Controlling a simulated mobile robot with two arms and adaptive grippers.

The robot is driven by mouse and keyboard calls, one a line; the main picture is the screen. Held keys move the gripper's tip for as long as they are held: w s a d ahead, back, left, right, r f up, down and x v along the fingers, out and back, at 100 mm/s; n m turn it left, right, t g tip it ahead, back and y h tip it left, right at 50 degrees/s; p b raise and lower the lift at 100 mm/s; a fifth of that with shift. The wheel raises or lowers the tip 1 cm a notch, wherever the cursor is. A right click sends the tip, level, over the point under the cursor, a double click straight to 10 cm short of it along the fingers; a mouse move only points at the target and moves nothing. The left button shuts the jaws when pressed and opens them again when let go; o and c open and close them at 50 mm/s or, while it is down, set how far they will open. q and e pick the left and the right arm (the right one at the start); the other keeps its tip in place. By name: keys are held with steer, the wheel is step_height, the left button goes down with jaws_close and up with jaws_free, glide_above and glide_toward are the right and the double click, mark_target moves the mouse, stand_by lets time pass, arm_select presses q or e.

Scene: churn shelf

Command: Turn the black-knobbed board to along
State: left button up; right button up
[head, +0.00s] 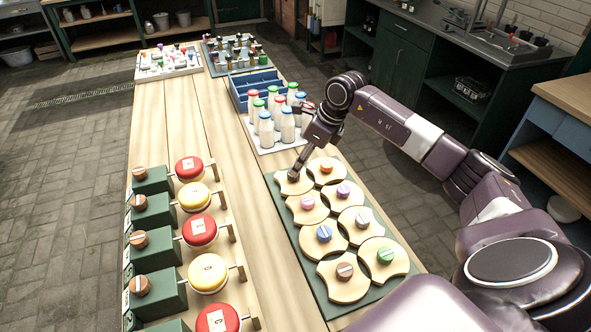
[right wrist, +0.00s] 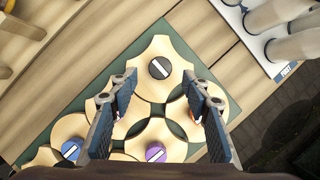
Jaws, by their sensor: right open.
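The black-knobbed board (right wrist: 160,48) is a pale wooden piece with scooped sides and a round black knob (right wrist: 160,68) bearing a white line. The line runs diagonally in the right wrist view. In the head view this board (head: 283,186) lies at the far left corner of the green tray (head: 297,252), its knob hidden by my right gripper (head: 294,177). In the right wrist view my right gripper (right wrist: 160,80) is open, its fingers spread to either side of the knob. Nothing is between them but the view of the board. My left gripper is not in view.
Neighbouring boards carry orange (head: 326,167), pink (head: 307,202), purple (head: 343,190), blue (head: 324,233) and other knobs. Milk bottles (head: 266,130) stand just beyond the tray. Green blocks with red and yellow discs (head: 200,230) line the left. Bare tabletop (head: 235,190) lies between.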

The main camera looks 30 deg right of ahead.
mark_target(294, 179)
steer(key=shift+p+x, duration=0.45)
steer(key=shift+x, duration=1.95)
steer(key=shift+c, duration=0.3)
steer(key=c, duration=1.1)
